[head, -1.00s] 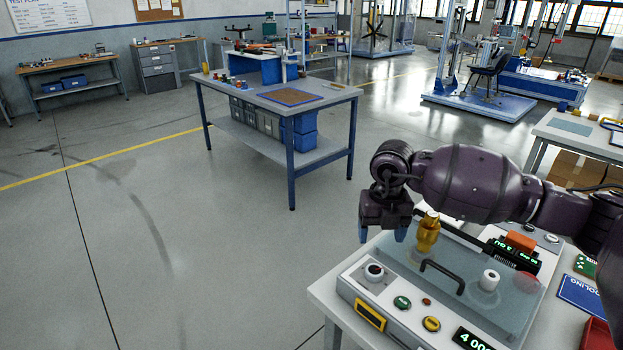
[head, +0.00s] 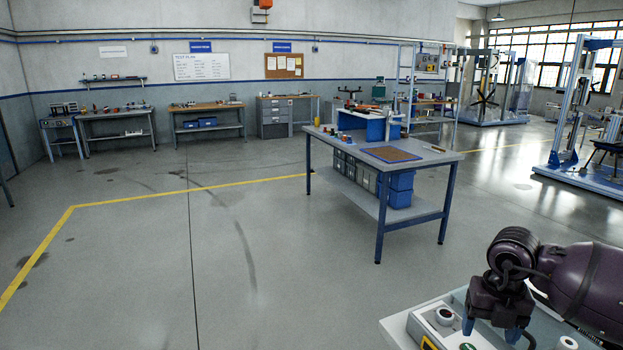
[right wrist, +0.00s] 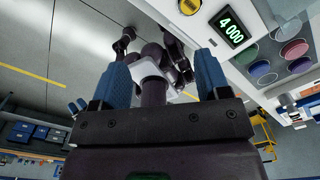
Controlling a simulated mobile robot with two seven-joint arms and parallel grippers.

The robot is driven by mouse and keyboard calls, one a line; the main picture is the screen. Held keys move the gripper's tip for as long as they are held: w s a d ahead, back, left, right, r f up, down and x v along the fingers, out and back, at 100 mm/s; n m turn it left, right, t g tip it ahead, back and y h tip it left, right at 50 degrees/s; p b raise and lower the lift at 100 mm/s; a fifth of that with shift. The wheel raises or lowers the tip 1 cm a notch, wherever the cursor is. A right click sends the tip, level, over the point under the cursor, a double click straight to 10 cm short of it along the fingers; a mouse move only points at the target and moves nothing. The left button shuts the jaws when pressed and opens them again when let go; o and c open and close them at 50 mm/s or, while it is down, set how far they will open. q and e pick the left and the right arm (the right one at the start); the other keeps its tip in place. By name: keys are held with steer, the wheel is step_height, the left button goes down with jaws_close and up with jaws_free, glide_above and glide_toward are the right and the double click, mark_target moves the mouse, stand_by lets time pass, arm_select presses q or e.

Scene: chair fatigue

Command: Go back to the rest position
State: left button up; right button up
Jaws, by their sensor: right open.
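My right gripper (head: 490,331) hangs at the lower right of the head view, dark with blue fingers, over the corner of a control bench (head: 400,325). In the right wrist view its two blue fingers (right wrist: 160,80) stand well apart with nothing between them. The gripper looks open and empty. My right arm comes in from the right edge and hides part of the bench top.
A blue-legged worktable (head: 420,160) with blue bins stands beyond. Open grey floor with yellow lines fills the left and middle. Workbenches (head: 205,105) line the back wall.

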steer(key=s+a+f+m+t+y, duration=0.2)
steer(key=s+a+m+t+y, duration=0.15)
steer(key=a+y, duration=0.6)
steer(key=s+a+f+m+t+y, duration=0.1)
steer(key=s+a+m+t+y, duration=0.25)
steer(key=a+y, duration=0.6)
steer(key=s+d+f+m+t+h, duration=0.1)
steer(key=d+f+m+t+h, duration=0.65)
steer(key=m+t+h, duration=0.55)
steer(key=s+d+f+m+g+h, duration=0.3)
steer(key=s+f+m+g, duration=0.1)
steer(key=s+f+m, duration=0.1)
steer(key=s+d+f+m+g+h, duration=0.3)
steer(key=s+d+f+m+g, duration=0.1)
steer(key=s+f+m, duration=0.2)
step_height(320, 180, down, 2)
steer(key=shift+s+f, duration=0.25)
steer(key=shift+s, duration=0.25)
steer(key=shift+a, duration=0.1)
